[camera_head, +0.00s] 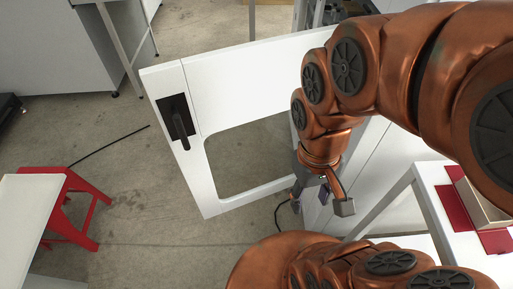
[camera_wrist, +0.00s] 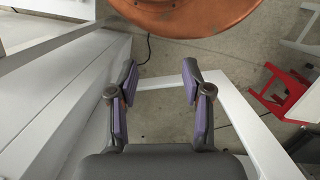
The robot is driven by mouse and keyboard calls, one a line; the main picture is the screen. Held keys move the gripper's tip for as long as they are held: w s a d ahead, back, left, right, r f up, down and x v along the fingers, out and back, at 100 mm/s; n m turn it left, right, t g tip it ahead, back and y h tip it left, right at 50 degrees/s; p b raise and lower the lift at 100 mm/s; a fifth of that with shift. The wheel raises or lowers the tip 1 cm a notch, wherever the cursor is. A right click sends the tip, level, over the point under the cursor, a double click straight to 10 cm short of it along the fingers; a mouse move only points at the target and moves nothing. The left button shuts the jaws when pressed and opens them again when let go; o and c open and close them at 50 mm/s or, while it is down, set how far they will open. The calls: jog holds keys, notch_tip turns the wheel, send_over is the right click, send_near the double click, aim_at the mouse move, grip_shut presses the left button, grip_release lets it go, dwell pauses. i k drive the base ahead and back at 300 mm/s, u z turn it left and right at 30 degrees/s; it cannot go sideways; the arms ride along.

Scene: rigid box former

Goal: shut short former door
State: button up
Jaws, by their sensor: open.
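The short former door (camera_head: 196,170) is a white panel with a large window opening and a black handle (camera_head: 178,120) near its left edge. It stands swung open from the machine, across the middle of the head view. My gripper (camera_head: 296,205) is at the lower right end of the door, close to its window frame and partly hidden by my wrist. In the wrist view my gripper (camera_wrist: 160,80) has its two purple-lined fingers apart with nothing between them. The door frame (camera_wrist: 240,115) shows beyond and right of the fingers. I cannot tell whether they touch it.
The white machine body (camera_head: 385,165) stands right of the door. A white table (camera_head: 435,200) with a red-and-tan box is at the right. A red stool (camera_head: 75,210) stands at the left beside a white tabletop (camera_head: 22,215). A black cable crosses the otherwise clear floor left of the door.

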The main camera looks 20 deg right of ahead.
aim_at(193, 98)
jog(key=z, duration=1.25)
jog(key=k, duration=1.15)
jog(key=u, duration=1.35)
